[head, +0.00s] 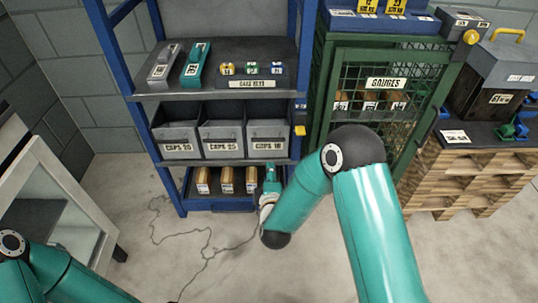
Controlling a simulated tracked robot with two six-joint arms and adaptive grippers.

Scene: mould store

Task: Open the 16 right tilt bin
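The 16 tilt bin (267,133) is the grey right-hand bin of a row of three on the middle level of the blue shelf rack. Its label reads CAPS 16. Its front lines up with the two bins beside it, and it looks closed. My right gripper (270,168) is at the lower level, just below this bin's front edge. The gripper is small and partly merged with my wrist, so its fingers cannot be made out, nor whether it touches the rack. My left arm shows only at the bottom left, and its gripper is out of the picture.
The CAPS 20 bin (177,132) and CAPS 25 bin (222,132) stand left of it. Boxes (227,180) sit on the bottom level. A green mesh cabinet (385,85) is to the right, a pallet stack (465,180) beyond it. A cable (207,250) lies on the floor.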

